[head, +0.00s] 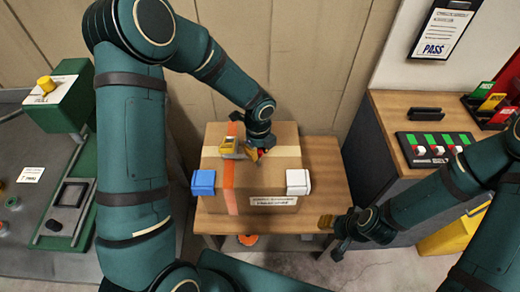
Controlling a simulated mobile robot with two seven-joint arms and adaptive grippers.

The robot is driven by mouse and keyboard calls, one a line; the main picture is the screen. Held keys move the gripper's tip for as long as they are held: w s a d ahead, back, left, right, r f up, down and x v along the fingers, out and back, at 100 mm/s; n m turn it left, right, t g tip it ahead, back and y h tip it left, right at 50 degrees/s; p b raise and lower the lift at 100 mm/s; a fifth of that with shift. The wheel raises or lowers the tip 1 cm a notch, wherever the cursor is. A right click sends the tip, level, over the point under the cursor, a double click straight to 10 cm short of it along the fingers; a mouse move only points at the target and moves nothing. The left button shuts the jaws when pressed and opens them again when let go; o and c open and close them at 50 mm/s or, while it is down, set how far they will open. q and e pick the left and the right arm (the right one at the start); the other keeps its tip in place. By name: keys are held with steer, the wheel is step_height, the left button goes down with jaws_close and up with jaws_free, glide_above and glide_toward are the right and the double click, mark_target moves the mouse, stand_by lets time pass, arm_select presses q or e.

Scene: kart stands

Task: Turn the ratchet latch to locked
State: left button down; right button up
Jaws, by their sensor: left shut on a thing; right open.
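A cardboard box (255,184) stands on a wooden table, with an orange strap (230,192) running over it. My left gripper (245,152) reaches down onto the top of the box, beside the strap. It is shut on a small part there, which I take to be the ratchet latch (262,153). My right gripper (332,226) is open and empty, to the right of the box near the table's front right corner.
The wooden table (328,180) has bare room right of the box. A switch panel (436,149) lies on the right-hand counter. A green-framed machine (62,200) stands left.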

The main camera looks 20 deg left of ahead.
arm_select(q)
steer(key=shift+f, duration=0.1)
steer(key=c, duration=0.7)
jaws_free()
step_height(320, 180, up, 12)
steer(key=shift+r, duration=0.1)
steer(key=shift+s, duration=0.1)
